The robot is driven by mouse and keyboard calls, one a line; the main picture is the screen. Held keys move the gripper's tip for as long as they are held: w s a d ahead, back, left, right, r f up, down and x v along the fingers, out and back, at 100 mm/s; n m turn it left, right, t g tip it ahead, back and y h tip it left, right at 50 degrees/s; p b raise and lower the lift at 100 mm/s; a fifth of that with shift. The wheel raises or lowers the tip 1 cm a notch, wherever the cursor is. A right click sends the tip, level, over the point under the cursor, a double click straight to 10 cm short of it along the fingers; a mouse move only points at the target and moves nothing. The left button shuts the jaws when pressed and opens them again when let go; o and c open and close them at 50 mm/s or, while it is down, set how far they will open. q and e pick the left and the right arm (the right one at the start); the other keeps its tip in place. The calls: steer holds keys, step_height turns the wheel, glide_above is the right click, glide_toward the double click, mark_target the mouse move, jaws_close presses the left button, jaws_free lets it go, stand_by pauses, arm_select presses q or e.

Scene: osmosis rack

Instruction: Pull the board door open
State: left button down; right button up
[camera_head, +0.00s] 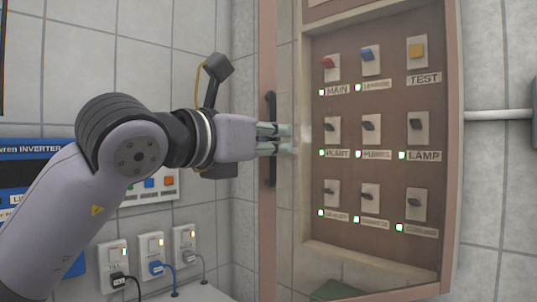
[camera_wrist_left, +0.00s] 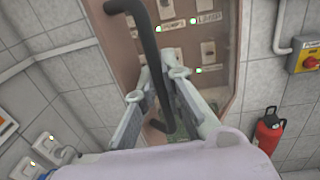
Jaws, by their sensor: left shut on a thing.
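The board door has a pinkish frame (camera_head: 267,60) and a clear pane, with a black bar handle (camera_head: 270,106) upright on its left stile. My left gripper (camera_head: 288,140) comes in from the left and is shut on the handle at mid-height. In the left wrist view the handle (camera_wrist_left: 149,40) runs down between the two fingers (camera_wrist_left: 168,85), and its lower end shows below the fingertips. My right gripper is not in view.
Behind the pane, the board (camera_head: 385,90) carries several switches with labels and green lamps. Sockets with plugs (camera_head: 152,262) and a blue inverter (camera_head: 30,150) are at left. A red extinguisher (camera_wrist_left: 268,130) and a yellow emergency-stop box (camera_wrist_left: 306,58) are right in the wrist view.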

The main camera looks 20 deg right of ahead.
arm_select(q)
steer(key=shift+s, duration=0.1)
stand_by(0.3)
steer(key=c, duration=1.7)
jaws_free()
steer(key=shift+a, duration=0.1)
steer(key=v, duration=1.2)
steer(key=shift+c, duration=0.6)
